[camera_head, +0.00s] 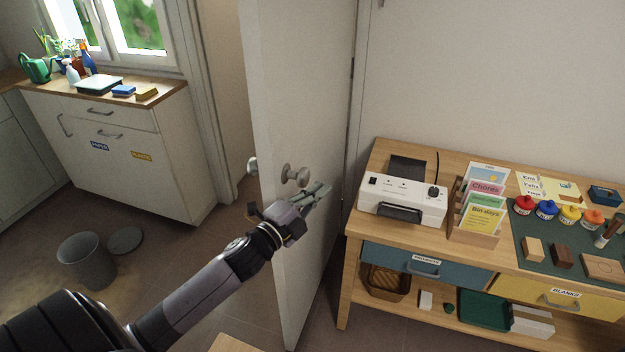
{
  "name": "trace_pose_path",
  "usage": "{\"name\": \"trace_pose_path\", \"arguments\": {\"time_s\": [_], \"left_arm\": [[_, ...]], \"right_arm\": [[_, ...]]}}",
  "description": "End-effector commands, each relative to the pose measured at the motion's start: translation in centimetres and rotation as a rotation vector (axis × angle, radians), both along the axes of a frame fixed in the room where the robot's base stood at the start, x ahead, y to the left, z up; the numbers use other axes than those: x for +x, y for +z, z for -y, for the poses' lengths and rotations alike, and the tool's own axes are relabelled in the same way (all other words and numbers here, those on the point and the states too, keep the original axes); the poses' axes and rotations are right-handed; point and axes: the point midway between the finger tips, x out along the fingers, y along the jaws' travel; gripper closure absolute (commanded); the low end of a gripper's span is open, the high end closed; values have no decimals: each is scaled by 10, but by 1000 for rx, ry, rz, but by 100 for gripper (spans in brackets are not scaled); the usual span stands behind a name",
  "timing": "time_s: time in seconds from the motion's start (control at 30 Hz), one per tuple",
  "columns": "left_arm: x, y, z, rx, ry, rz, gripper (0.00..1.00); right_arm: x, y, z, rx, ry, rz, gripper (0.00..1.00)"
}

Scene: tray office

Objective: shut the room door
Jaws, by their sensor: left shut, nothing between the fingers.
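The white room door (305,90) stands open in the middle of the head view, swung out from its frame. Its hinged side is at the right, by the wall. A round metal knob (295,175) is on its right face, and part of another knob shows past its left edge. My left gripper (322,193) is shut and empty, with its fingers just below and right of the near knob, in front of the door's right face. I cannot tell whether the fingers touch the door. My right gripper is not in view.
A wooden workbench (385,225) with a white device (402,200), a card rack and jars stands right of the door. Left are a white cabinet (110,150) and a grey bin (88,262). Floor left of the door's lower edge is clear.

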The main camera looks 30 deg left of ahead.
Motion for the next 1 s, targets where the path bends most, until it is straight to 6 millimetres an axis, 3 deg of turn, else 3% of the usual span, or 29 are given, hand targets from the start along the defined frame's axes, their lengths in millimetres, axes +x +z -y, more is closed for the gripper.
{"name": "trace_pose_path", "arguments": {"time_s": [0.2,0.33,0.5,1.0], "left_arm": [[35,4,0,0,3,-3,100],[29,-2,-20,1,2,-4,100],[26,-6,-31,0,1,-2,100],[24,-8,-39,0,2,-2,100]], "right_arm": [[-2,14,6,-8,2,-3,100],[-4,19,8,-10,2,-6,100],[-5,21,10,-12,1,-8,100],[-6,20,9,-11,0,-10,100]]}}
